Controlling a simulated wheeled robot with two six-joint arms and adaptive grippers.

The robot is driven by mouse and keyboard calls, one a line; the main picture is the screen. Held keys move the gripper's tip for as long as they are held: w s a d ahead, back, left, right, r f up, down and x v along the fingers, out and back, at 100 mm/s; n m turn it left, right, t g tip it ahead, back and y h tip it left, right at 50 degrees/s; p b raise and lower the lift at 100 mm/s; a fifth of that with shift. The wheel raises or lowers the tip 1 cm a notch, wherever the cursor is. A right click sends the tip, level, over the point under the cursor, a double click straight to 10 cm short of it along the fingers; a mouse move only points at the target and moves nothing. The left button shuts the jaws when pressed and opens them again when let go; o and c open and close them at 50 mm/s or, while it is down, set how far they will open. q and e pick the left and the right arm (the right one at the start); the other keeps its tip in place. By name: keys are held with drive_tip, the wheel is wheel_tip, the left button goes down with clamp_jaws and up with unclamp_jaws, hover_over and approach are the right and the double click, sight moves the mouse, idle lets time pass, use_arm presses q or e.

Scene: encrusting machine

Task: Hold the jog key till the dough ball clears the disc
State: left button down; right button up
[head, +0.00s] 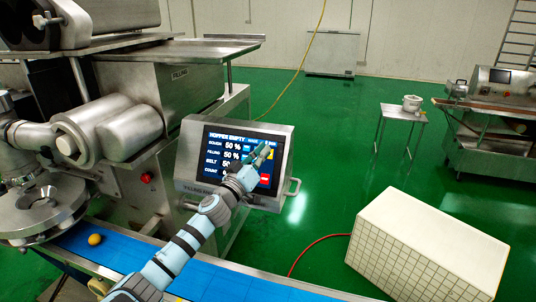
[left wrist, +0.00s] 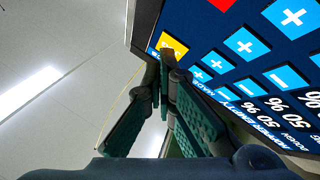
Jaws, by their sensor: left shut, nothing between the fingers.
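The control panel (head: 283,181) has a dark screen reading HOPPER EMPTY, with rows for dough, filling, belt and count. A yellow key (left wrist: 173,45) shows at the screen's edge in the left wrist view; I cannot read its label. My left gripper (head: 263,150) is shut and empty, its tips in front of the screen beside the yellow key. In the left wrist view its tips (left wrist: 167,54) overlap the key's lower edge; contact cannot be told. A dough ball (head: 95,239) sits on the blue belt (head: 135,252), near the round steel disc (head: 38,208). My right gripper is out of view.
The steel filling machine (head: 180,95) stands behind the panel. A red knob (head: 146,178) is on its side. A large white tiled block (head: 430,240) stands at the right on the green floor, with a red hose (head: 310,245) near it. A small table (head: 400,113) stands farther back.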

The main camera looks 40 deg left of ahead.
use_arm(q)
drive_tip(key=shift+s, duration=0.1)
idle(0.4)
drive_tip(key=shift+s+d+r, duration=0.2)
drive_tip(key=shift+s+r, duration=0.15)
drive_tip(key=shift+s, duration=0.15)
drive_tip(key=shift+s+d+r+b, duration=0.25)
drive_tip(key=shift+s+d+r, duration=0.15)
drive_tip(key=shift+s+r, duration=0.45)
drive_tip(key=shift+s+d+r+b, duration=0.25)
drive_tip(key=shift+s+d+r, duration=0.15)
drive_tip(key=shift+s, duration=0.75)
drive_tip(key=shift+a, duration=0.1)
